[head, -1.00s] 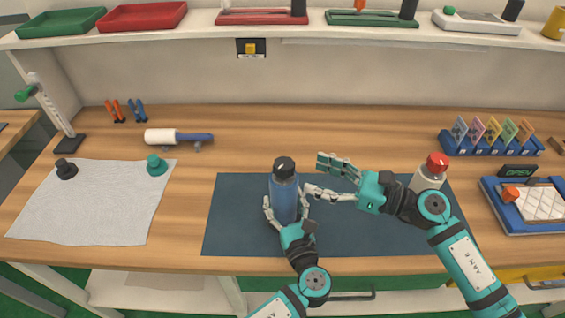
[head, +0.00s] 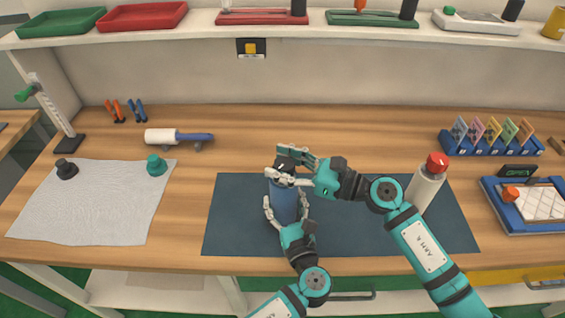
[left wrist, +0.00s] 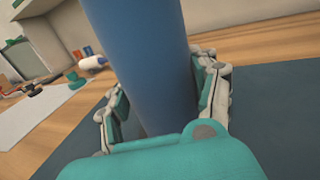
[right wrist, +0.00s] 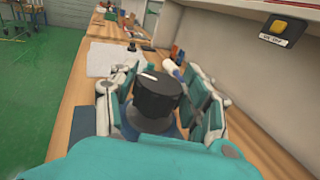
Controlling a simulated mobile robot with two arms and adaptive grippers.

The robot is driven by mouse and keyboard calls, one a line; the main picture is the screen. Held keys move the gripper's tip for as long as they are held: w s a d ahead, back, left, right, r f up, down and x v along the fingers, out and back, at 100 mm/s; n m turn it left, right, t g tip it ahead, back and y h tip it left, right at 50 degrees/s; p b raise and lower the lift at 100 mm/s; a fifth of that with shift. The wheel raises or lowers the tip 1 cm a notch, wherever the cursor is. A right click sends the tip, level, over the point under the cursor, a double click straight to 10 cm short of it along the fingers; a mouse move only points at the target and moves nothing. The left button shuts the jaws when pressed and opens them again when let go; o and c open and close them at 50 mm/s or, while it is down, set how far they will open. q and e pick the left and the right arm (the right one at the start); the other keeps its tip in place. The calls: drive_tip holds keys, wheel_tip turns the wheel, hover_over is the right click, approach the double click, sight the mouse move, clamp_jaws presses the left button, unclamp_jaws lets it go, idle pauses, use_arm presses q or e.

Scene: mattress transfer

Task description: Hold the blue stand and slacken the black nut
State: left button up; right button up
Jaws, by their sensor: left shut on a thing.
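The blue stand (head: 285,208) is an upright blue cylinder on the dark mat. My left gripper (head: 286,199) is shut on its body from the front. In the left wrist view the fingers lie on both sides of the blue stand (left wrist: 140,60). The black nut (right wrist: 156,98) sits on top of the stand and has a white mark on its upper face. My right gripper (right wrist: 158,110) is open, with one finger on each side of the nut and a gap showing on the right side. In the head view the right fingers partly hide the nut (head: 283,164).
A dark mat (head: 235,225) lies under the stand. A white bottle with a red cap (head: 437,163) stands to the right, close to my right arm. A grey cloth (head: 90,205) with a black and a green knob lies at left. The wood behind the mat is mostly clear.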

clamp_jaws()
drive_tip(key=n+g+y, duration=0.1)
drive_tip(key=n+g, duration=0.1)
drive_tip(key=g, duration=0.1)
drive_tip(key=shift+w+d, duration=0.1)
drive_tip(key=shift+w, duration=0.05)
drive_tip(key=shift+d+n+g+y, duration=0.15)
drive_tip(key=shift+n+g, duration=0.6)
drive_tip(key=shift+g, duration=0.45)
drive_tip(key=shift+a+n+g+y, duration=0.15)
drive_tip(key=shift+n+g, duration=0.6)
drive_tip(key=shift+g, duration=0.45)
drive_tip(key=shift+d, duration=0.15)
drive_tip(key=shift+o, duration=0.9)
unclamp_jaws()
drive_tip(key=shift+o, duration=1.2)
drive_tip(key=shift+a, duration=0.2)
